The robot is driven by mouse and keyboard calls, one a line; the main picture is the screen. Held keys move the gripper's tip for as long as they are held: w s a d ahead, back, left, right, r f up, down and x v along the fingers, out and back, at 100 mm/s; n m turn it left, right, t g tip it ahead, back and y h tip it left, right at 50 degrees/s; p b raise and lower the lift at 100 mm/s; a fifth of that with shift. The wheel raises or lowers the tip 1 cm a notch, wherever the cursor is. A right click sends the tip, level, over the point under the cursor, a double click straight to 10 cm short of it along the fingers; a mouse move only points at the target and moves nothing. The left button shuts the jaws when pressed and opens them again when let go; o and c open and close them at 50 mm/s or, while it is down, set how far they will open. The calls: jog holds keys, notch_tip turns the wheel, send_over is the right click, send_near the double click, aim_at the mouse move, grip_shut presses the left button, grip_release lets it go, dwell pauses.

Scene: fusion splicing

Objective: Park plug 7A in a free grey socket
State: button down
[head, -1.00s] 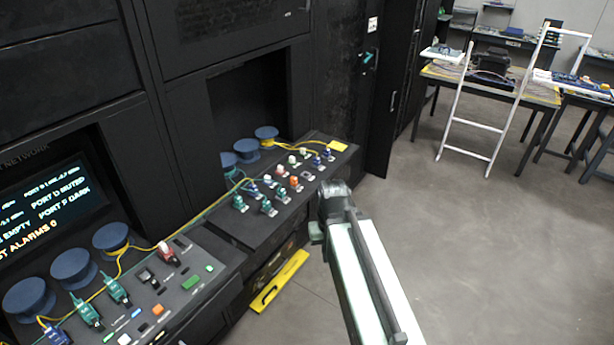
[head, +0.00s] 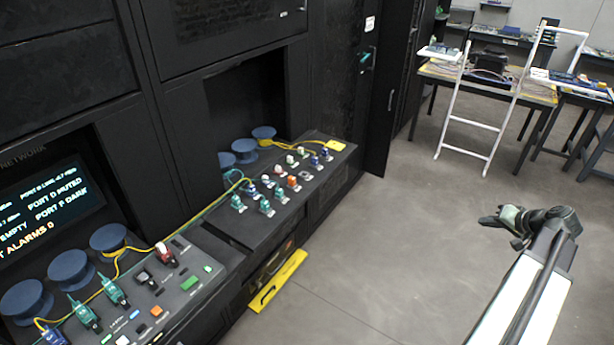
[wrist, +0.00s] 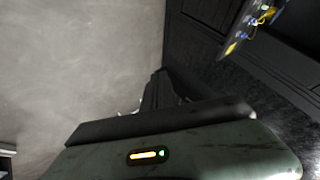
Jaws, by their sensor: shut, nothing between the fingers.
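My gripper (head: 492,220) is shut and empty, out over the bare floor at the right, well apart from the panels. In the wrist view, dark finger parts (wrist: 158,95) show beyond its green-grey housing. The far console panel (head: 322,190) carries rows of plugs: green ones (head: 265,207) in front, white, orange (head: 291,182) and blue ones (head: 327,154) behind. A grey piece (head: 305,175) sits among them; I cannot tell whether it is a free socket. Labels are too small to read, so I cannot tell which plug is 7A.
The near console (head: 195,292) holds a red plug (head: 165,255), green plugs (head: 113,291) and blue spools (head: 70,267). Yellow cable runs between the consoles. A yellow bar (head: 278,280) lies below. A white ladder-like frame (head: 490,95) and tables stand at the back right. The middle floor is clear.

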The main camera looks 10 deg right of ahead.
dwell(0.4)
jog(key=w+a+f+n+g+y, duration=0.1)
jog(key=w+a+f+g, duration=0.15)
jog(key=a, duration=0.55)
jog(key=w+a+f+n+g, duration=0.1)
jog(key=w+a, duration=0.2)
jog(key=a, duration=0.4)
jog(key=w+a+f+n+g+y, duration=0.1)
jog(key=w+a+n, duration=0.1)
jog(key=a, duration=0.6)
jog(key=s+a+f+n+g+h, duration=0.1)
jog(key=s+a+g, duration=0.1)
jog(key=a, duration=1.1)
jog(key=s+a+f+n+g+h, duration=0.1)
jog(key=s+a+n+g+h, duration=0.1)
jog(key=a, duration=1.1)
jog(key=shift+a+f+n+g, duration=0.15)
jog(key=shift+f+n+g, duration=0.15)
jog(key=shift+f+g, duration=0.1)
jog(key=c, duration=2.1)
grip_release()
jog(key=shift+c, duration=0.2)
